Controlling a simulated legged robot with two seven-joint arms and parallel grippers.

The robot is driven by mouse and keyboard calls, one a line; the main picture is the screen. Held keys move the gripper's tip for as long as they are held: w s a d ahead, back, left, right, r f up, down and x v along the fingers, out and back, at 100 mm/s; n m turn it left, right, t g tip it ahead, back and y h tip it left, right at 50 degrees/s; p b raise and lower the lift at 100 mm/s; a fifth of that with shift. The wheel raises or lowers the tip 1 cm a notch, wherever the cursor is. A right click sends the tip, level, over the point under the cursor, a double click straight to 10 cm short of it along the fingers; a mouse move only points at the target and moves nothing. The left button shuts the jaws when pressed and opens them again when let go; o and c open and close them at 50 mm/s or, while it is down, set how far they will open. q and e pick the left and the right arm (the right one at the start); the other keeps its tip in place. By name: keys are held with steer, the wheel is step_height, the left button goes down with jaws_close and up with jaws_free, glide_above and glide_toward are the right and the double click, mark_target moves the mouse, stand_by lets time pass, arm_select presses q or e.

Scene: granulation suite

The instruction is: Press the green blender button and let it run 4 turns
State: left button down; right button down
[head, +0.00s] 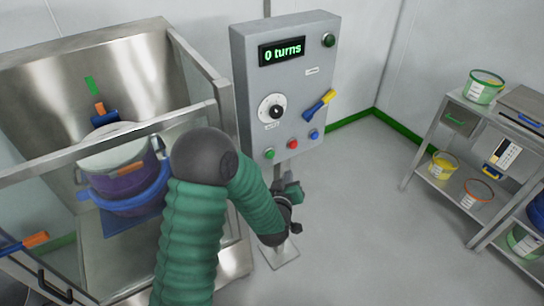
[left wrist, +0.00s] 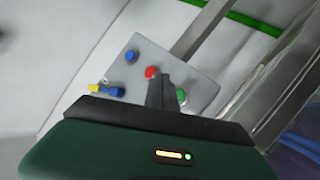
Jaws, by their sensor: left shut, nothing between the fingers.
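The grey control panel (head: 245,70) stands on a post, and its display (head: 282,51) reads "0 turns". The green button (head: 269,153) is at the lower left of the panel, beside a red button (head: 292,144) and a blue button (head: 313,134). In the left wrist view the green button (left wrist: 181,95) shows just right of my fingers, with the red button (left wrist: 151,72) near their tips. My left gripper (head: 291,186) is below the panel's lower edge in the head view, shut and empty. I cannot tell its exact gap to the panel. My right gripper is not in view.
A yellow-and-blue switch (head: 320,105), a dial (head: 275,110) and a dark green lamp (head: 328,40) are on the panel. A clear-walled enclosure (head: 185,45) with a drum (head: 125,180) stands at the left. A shelf cart (head: 450,195) with buckets stands at the right. Floor between is clear.

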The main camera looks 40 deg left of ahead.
mark_target(270, 155)
arm_select(q)
steer(key=w+a, duration=0.2)
steer(key=a, duration=0.4)
steer(key=shift+w+a, duration=0.2)
steer(key=shift+w, duration=0.1)
stand_by(1.7)
steer(key=shift+w+a+r, duration=0.1)
steer(key=shift+a, duration=0.25)
